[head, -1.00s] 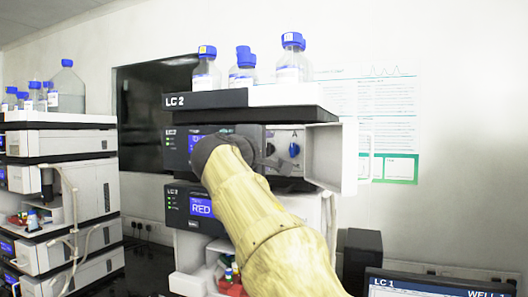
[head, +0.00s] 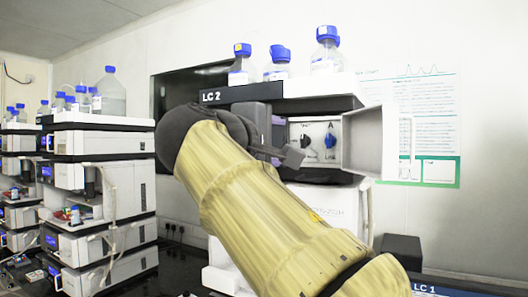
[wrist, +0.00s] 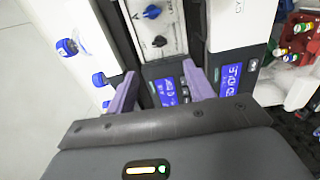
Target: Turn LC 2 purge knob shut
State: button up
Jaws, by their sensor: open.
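The LC 2 stack (head: 228,96) stands ahead with its white door (head: 370,140) swung open to the right. Behind the door is a pale panel with a blue knob (head: 330,141) and a black knob (head: 304,143). Both also show at the top of the wrist view, the blue knob (wrist: 152,12) above the black knob (wrist: 160,41). I cannot read which is labelled purge. My gripper (wrist: 160,70) is open and empty, its purple fingers apart, with the black knob just beyond the gap between them. In the head view my arm hides the modules left of the panel.
Bottles with blue caps (head: 327,48) stand on top of LC 2. Other instrument stacks (head: 100,145) stand at the left. The open door bounds the panel on the right.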

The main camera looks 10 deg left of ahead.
jog(key=v, duration=0.3)
jog(key=shift+s+a, duration=0.15)
jog(key=shift+s, duration=0.25)
jog(key=w+d+f+n+g+y+p, duration=0.1)
jog(key=w+d+f+g+y+p, duration=0.15)
jog(key=w+f, duration=0.75)
jog(key=d+f+m+g+p, duration=0.1)
jog(key=d+f+g, duration=0.25)
jog(key=f, duration=0.65)
jog(key=d+f+m+g, duration=0.15)
jog(key=d+f, duration=0.25)
jog(key=f, duration=0.5)
jog(key=s+d+f+m+g+y+p, duration=0.2)
jog(key=s+d+f+m, duration=0.4)
jog(key=s+f, duration=0.4)
jog(key=s+d+f+m+g+y+p, duration=0.1)
jog(key=s+d+f+m+g, duration=0.4)
jog(key=s+f, duration=0.5)
notch_tip(320, 180, down, 3)
jog(key=shift+s+d+r+m+y+p, duration=0.1)
jog(key=shift+s+d+m+y+p, duration=0.25)
jog(key=shift+d+m+p, duration=0.5)
